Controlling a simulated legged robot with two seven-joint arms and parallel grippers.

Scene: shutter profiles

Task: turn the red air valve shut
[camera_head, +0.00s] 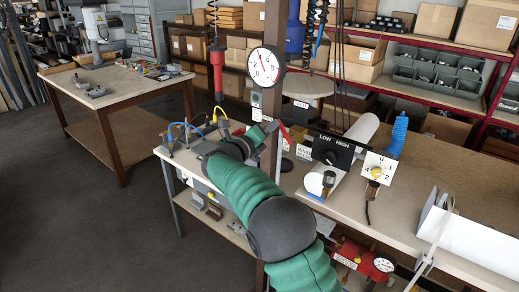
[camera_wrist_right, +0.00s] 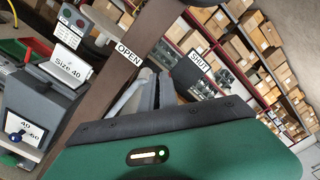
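A thin red lever (camera_head: 284,132), which looks like the air valve's handle, shows beside the brown post (camera_head: 271,90) in the head view. My right gripper (camera_head: 270,126) is at the post, right next to the lever; I cannot tell whether they touch. In the wrist view an OPEN label (camera_wrist_right: 130,54) is on the left and a SHUT label (camera_wrist_right: 199,62) on the right. My right gripper's dark fingers (camera_wrist_right: 155,92) point up between them and look close together. No red lever is clear there, and any grip is hidden. My left gripper is not in view.
A round gauge (camera_head: 266,67) is on the post, and a red tool (camera_head: 217,75) hangs left of it. A LOW/HIGH selector box (camera_head: 333,152) and a numbered dial (camera_head: 378,168) stand on the bench (camera_head: 405,208) to the right. Cables and fittings lie left of my wrist.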

